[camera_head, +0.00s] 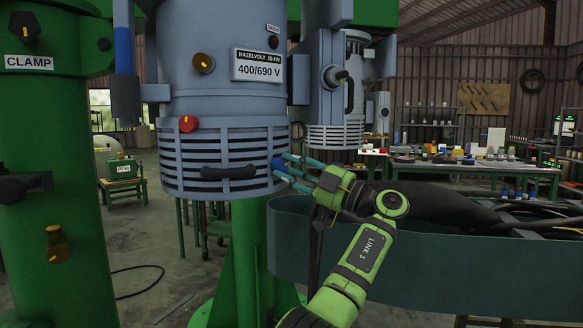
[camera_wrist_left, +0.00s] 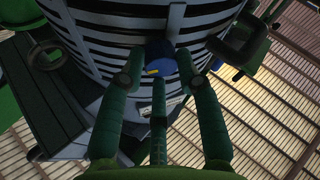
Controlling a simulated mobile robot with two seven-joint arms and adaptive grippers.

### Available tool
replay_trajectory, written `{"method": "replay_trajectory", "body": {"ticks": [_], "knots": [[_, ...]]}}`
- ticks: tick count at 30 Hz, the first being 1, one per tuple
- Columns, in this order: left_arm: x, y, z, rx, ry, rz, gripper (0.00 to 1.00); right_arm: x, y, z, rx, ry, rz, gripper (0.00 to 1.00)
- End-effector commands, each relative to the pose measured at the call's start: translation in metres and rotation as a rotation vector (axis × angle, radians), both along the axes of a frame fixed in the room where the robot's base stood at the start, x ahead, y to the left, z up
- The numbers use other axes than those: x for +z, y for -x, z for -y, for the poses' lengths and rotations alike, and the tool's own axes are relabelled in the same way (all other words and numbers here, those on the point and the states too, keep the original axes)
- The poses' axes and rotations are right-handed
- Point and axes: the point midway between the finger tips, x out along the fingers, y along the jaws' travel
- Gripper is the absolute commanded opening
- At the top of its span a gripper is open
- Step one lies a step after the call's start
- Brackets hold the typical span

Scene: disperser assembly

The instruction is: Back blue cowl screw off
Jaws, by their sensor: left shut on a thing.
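The blue cowl screw (camera_head: 277,163) sits on the right side of the slatted grey cowl (camera_head: 180,173) at the bottom of the near motor. In the left wrist view the blue screw (camera_wrist_left: 160,58) has a round head with a small yellow mark and stands against the slats. My left gripper (camera_head: 284,168) comes from the right and is shut on the blue screw. Its teal fingers (camera_wrist_left: 158,78) reach around the head in the wrist view. How far the screw stands out of the cowl cannot be told. My right gripper is not in view.
A red knob (camera_head: 188,124) and a black handle (camera_head: 229,172) are on the near motor's cowl. A second grey motor (camera_head: 335,90) hangs behind. A green column marked CLAMP (camera_head: 60,130) stands at left. A workbench (camera_head: 480,168) with small items is at the back right.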

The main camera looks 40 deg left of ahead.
Motion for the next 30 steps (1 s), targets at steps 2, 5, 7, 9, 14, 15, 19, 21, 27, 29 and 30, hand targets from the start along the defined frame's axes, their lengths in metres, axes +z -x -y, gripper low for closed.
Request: {"method": "replay_trajectory", "body": {"ticks": [2,5,7,9,14,15,19,21,27,29,30], "knots": [[0.002,0.001,0.000,0.002,-0.004,0.011,0.01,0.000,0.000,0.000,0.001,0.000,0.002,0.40],[0.002,0.001,0.000,0.003,-0.003,0.013,0.01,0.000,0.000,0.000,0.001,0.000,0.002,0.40],[0.001,0.001,0.000,0.003,-0.002,0.012,0.01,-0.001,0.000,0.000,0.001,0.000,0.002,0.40],[0.001,0.001,0.000,0.003,-0.002,0.012,0.01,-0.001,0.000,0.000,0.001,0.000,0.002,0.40],[0.001,0.001,0.000,0.004,-0.002,0.012,0.50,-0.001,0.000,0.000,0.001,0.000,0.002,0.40],[0.001,0.001,0.000,0.004,0.000,0.011,0.55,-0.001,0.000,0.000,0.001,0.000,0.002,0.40],[0.000,0.001,0.000,0.003,0.000,0.010,0.55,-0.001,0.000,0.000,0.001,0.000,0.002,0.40],[0.000,0.001,0.000,0.003,0.000,0.010,0.55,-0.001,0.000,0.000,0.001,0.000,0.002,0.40],[-0.002,-0.001,0.004,0.001,0.001,0.007,0.55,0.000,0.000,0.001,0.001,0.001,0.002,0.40],[-0.004,-0.003,0.010,0.000,0.001,0.006,0.55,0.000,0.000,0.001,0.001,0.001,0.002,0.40],[-0.005,-0.005,0.016,-0.001,0.001,0.005,0.55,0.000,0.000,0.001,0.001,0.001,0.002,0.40]]}}
